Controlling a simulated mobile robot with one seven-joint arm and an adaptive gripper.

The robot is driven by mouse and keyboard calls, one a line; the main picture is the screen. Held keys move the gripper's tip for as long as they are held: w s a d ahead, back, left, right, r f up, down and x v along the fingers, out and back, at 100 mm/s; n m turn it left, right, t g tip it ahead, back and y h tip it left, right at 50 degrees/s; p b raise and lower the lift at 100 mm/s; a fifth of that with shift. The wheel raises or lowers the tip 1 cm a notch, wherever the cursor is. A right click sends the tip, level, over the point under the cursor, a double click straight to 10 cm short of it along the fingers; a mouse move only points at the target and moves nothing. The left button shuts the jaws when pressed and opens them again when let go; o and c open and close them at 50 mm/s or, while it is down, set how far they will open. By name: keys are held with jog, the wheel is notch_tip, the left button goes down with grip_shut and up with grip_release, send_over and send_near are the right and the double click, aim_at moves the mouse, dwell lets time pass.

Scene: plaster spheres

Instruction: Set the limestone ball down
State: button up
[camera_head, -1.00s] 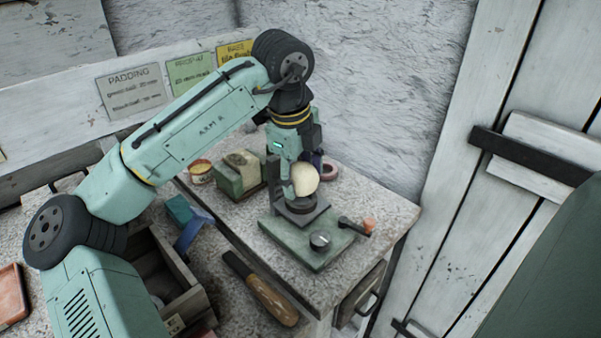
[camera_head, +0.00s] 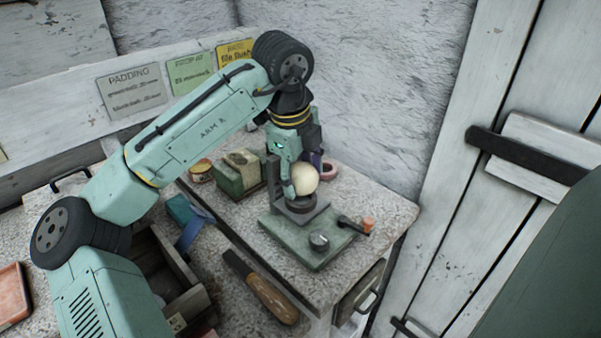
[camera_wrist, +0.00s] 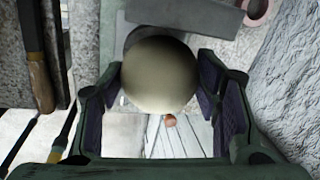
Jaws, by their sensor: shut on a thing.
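The limestone ball (camera_head: 304,179) is a pale cream sphere. It also fills the middle of the wrist view (camera_wrist: 159,75), between the two finger pads. My gripper (camera_head: 297,181) is shut on it. In the head view the ball is right above the dark round seat (camera_head: 301,204) of a green-based device (camera_head: 305,240). I cannot tell whether the ball touches the seat. The near finger covers the ball's left part in the head view.
A black lever with an orange knob (camera_head: 368,225) and a dark dial (camera_head: 319,241) are on the device. A wooden-handled tool (camera_head: 270,296) lies in front.

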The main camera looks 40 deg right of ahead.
jog(key=shift+f+b, duration=0.35)
jog(key=shift+f, duration=0.7)
jog(key=o, duration=1.6)
jog(key=shift+r+p, duration=1.1)
jog(key=shift+r, duration=0.85)
